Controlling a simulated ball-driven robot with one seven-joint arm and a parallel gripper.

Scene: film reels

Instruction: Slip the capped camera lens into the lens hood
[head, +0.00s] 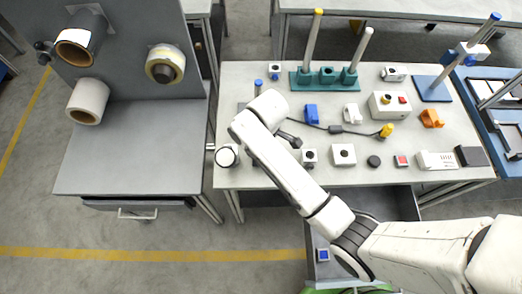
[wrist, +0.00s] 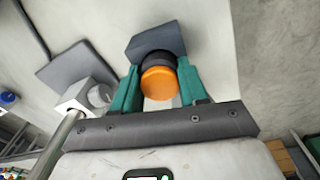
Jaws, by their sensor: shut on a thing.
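The capped camera lens (wrist: 158,84) is a dark cylinder with an orange cap facing the wrist camera. My gripper (wrist: 159,72) is shut on it, with one green finger on either side. A dark grey block-shaped piece (wrist: 156,40), which looks like the lens hood, lies just beyond the lens's dark end. The lens overlaps it in the wrist view, and I cannot tell whether the lens is above it, touching it or partly inside. Its opening is hidden behind the lens. In the head view, my arm hides the fingers and the lens.
A dark plate (wrist: 65,68) with a white clamp (wrist: 88,97) and rod (wrist: 68,138) stands left of the fingers in the wrist view. The light table (head: 250,179) holds several other parts, including a white box (head: 344,155) and a teal stand (head: 327,85).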

